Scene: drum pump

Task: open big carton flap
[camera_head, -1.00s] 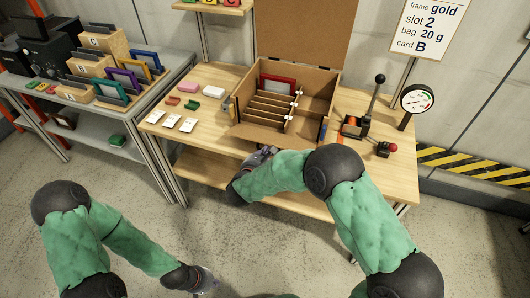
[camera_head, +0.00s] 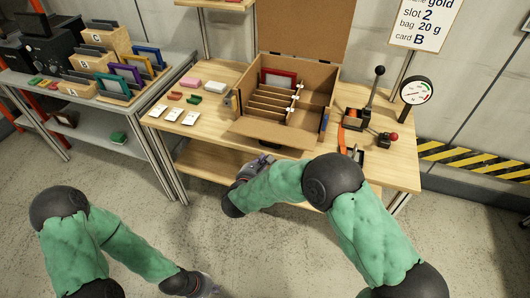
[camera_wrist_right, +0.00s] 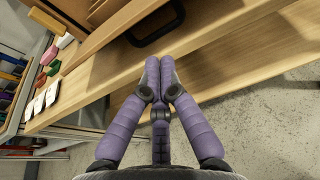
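The big carton (camera_head: 322,95) stands open on the wooden table. Its back flap (camera_head: 305,38) stands upright, and its front flap (camera_head: 270,134) sticks out toward me. Inside are thin dividers and a red-framed piece (camera_head: 279,79). My right gripper (camera_head: 258,166) is low in front of the table edge, apart from the front flap and partly hidden by its arm. In the right wrist view its fingers (camera_wrist_right: 160,70) are together with nothing visible between them; brown board (camera_wrist_right: 110,25) lies beyond. My left gripper (camera_head: 207,287) is low over the floor; its fingers are too small to judge.
White cards (camera_head: 173,113) and small coloured blocks lie left of the carton. A lever device (camera_head: 360,115), a gauge (camera_head: 415,91) and a black tool (camera_head: 352,153) are at right. Open floor lies in front.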

